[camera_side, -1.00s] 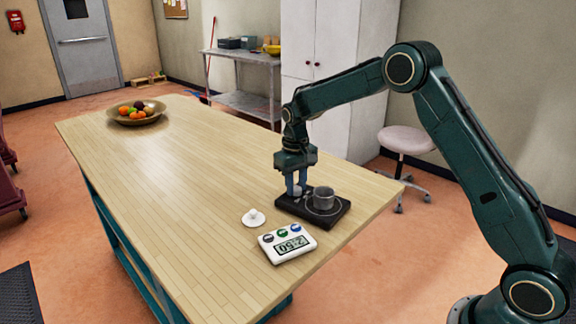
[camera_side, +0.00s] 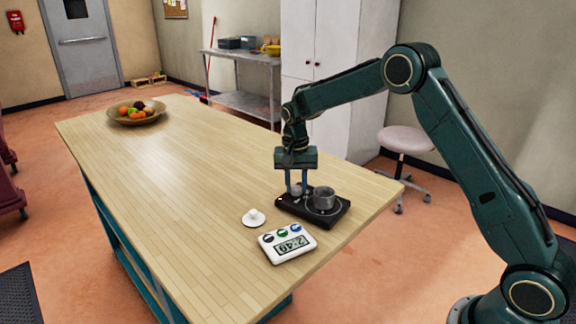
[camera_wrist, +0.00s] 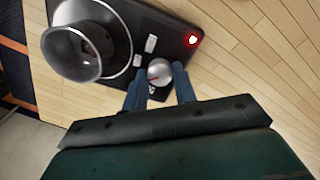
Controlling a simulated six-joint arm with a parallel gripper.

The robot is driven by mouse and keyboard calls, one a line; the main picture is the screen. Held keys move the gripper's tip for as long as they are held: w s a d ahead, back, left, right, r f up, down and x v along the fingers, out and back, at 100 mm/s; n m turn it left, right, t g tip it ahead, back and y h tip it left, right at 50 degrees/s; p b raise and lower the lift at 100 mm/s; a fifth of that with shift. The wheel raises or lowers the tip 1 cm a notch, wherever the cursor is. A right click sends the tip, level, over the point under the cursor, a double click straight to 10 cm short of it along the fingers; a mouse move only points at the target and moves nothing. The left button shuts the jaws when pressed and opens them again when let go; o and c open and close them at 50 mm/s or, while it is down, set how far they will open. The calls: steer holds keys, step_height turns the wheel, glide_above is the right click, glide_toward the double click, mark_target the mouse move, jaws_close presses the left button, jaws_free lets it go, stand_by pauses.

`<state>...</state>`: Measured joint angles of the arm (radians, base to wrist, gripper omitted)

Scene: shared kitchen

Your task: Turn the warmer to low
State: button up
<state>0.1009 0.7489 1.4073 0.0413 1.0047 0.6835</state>
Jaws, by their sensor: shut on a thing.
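The warmer (camera_side: 338,217) is a flat black plate near the table's right edge; it also shows in the wrist view (camera_wrist: 118,14). Its silver knob (camera_wrist: 160,71) has a red pointer mark, and small pale labels lie beside it. A red light (camera_wrist: 193,40) glows at the warmer's corner. The fingers hide part of the knob in the side view.
A white lid-like piece with a small handle (camera_side: 254,217) and a white timer (camera_side: 287,243) lie on the table in front of the warmer. A fruit bowl (camera_side: 136,118) stands at the far end. The table's middle is clear.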

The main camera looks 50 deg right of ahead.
mark_target(295, 188)
stand_by(0.3)
steer(key=o, duration=1)
steer(key=shift+c, duration=0.2)
steer(key=shift+r, duration=0.1)
step_height(295, 188, up, 14)
steer(key=shift+w+a, duration=0.15)
